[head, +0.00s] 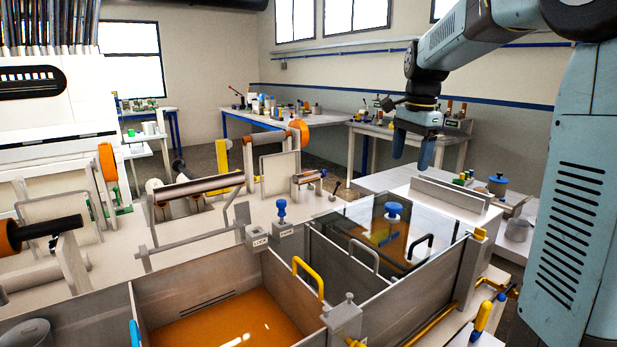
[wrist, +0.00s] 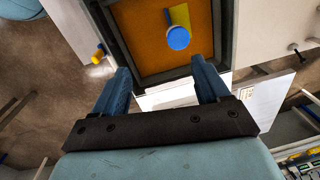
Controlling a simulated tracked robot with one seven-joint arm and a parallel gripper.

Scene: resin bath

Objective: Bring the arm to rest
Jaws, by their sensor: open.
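My arm comes in from the upper right in the head view. My gripper (head: 412,150) hangs from it with its blue fingers pointing down, above and behind the right end of the bath. In the wrist view, the two fingers of my gripper (wrist: 165,88) stand well apart with nothing between them. Beyond the fingertips lies a dark-framed tank of orange resin (wrist: 150,45) with a blue round knob (wrist: 178,38) over it. I see no contact between the fingers and anything.
The steel bath (head: 215,320) holds orange resin, with a yellow handle (head: 309,275) and a black handle (head: 419,247). A glass lid with a blue knob (head: 393,211) covers its right part. Rollers (head: 200,187) stand at left. Benches (head: 255,118) line the back wall.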

